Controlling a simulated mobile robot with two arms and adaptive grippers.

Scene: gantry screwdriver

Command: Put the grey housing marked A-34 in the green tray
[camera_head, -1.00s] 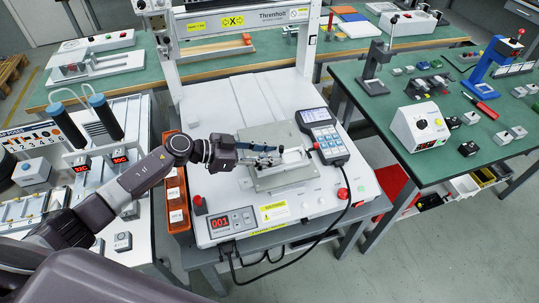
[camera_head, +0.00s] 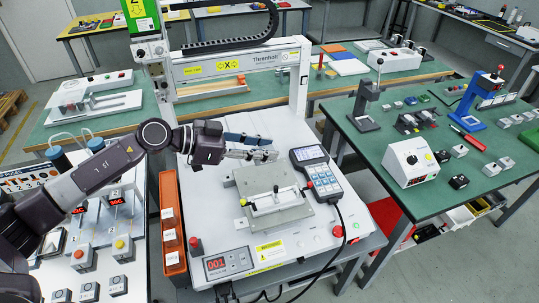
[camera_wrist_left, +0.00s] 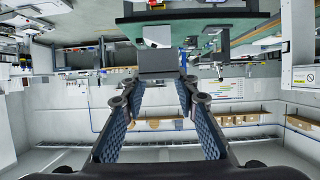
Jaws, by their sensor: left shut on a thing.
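My left gripper (camera_head: 262,148) reaches in from the left in the head view, above and behind the metal fixture plate (camera_head: 295,220) on the white gantry machine. Its blue fingers are shut on a small grey block, the grey housing (camera_wrist_left: 158,62), seen between the fingertips in the left wrist view (camera_wrist_left: 158,76). No A-34 marking is readable on it. The fixture carries a pale clamp bar (camera_head: 275,202). I cannot make out a green tray in either view. My right gripper is not in view.
A grey handheld keypad (camera_head: 317,175) stands right of the fixture. The gantry frame (camera_head: 300,80) rises behind. A green-topped bench (camera_head: 440,195) at right holds devices and small blocks, with bare surface between them.

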